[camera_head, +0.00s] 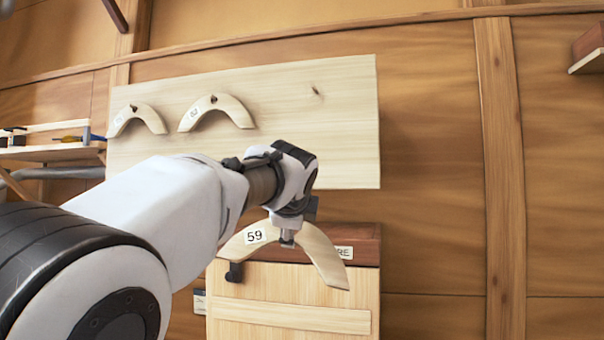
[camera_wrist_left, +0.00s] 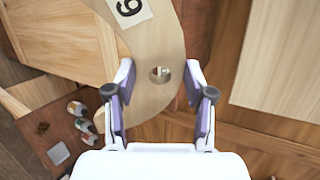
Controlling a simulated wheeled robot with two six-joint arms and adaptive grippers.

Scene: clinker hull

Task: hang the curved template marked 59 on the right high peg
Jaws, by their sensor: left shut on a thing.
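The curved template marked 59 (camera_head: 323,258) is a pale wooden arc with a white number label. It hangs from my left gripper (camera_head: 288,238), which is shut on it near the top of the arc. In the left wrist view the template (camera_wrist_left: 168,35) lies between the fingers of the left gripper (camera_wrist_left: 160,85), with a round hole near its edge. The right high peg (camera_head: 316,91) is a small dark stub on the pale board (camera_head: 345,130), bare, up and to the right of the gripper. My right gripper is not in view.
Two similar templates hang on the board's left peg (camera_head: 136,119) and middle peg (camera_head: 217,110). A red-brown ledge (camera_head: 365,243) with a partly hidden label is behind the held template, above a pale panel (camera_head: 290,318). A shelf (camera_head: 50,153) is at far left.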

